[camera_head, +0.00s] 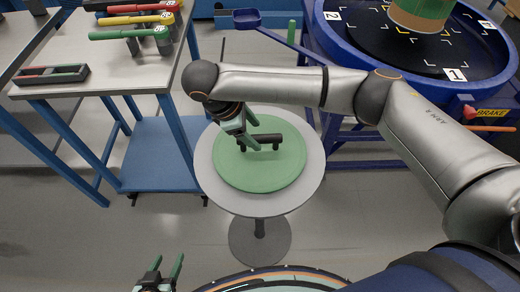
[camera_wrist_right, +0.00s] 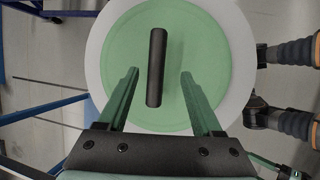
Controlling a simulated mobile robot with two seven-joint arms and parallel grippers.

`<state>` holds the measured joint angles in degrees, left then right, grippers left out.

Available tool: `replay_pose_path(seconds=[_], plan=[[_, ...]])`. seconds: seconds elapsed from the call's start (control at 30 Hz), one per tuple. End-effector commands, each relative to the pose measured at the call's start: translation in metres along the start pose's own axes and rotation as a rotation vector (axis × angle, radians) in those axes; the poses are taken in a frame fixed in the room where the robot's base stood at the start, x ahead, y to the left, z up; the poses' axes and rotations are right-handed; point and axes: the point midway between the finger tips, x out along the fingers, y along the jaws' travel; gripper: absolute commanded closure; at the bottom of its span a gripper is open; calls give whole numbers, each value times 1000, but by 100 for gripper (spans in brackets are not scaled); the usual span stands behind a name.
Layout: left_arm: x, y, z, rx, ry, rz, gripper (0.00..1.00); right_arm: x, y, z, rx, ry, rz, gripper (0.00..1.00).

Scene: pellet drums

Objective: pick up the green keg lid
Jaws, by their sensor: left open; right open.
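The green keg lid (camera_head: 290,173) is a flat green disc with a black bar handle (camera_head: 262,142) across its middle. It lies on a round grey pedestal table (camera_head: 213,184). My right gripper (camera_head: 248,137) reaches in from the right above the lid, close to the handle. In the right wrist view the lid (camera_wrist_right: 205,60) fills the middle, and the handle (camera_wrist_right: 157,68) lies between the open fingers of my right gripper (camera_wrist_right: 159,75), with a gap on both sides. My left gripper (camera_head: 167,268) is open and empty at the bottom of the head view, apart from the lid.
A workbench (camera_head: 125,72) at the left holds several coloured-handled tools and a dark tray (camera_head: 50,74). A blue-rimmed turntable (camera_head: 340,52) with a drum (camera_head: 420,12) stands at the upper right.

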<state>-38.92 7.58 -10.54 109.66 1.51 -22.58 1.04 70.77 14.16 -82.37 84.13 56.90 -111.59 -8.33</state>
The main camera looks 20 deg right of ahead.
Motion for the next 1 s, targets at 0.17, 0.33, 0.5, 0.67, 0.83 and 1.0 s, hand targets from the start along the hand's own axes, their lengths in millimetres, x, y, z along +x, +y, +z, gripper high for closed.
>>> replay_pose_path(seconds=[0.17, 0.33, 0.5, 0.67, 0.83, 1.0], plan=[[0, 0, 0, 0, 0, 0, 41, 13, 1, 1, 1, 0, 0, 33], [-1, 0, -1, 0, 0, -1, 41, 37, 5, 4, 2, -3, -1, 33], [0, 0, -1, 0, 0, -1, 41, 58, 5, 4, 0, 0, 1, 33], [0, 0, -1, 0, 1, -1, 41, 62, 6, 4, 0, 2, 2, 33], [0, 0, -1, 0, 1, 0, 41, 61, 5, 3, 0, 2, 2, 38], [0, 0, -1, 0, 1, 0, 41, 61, 5, 3, -1, 2, 2, 57]])
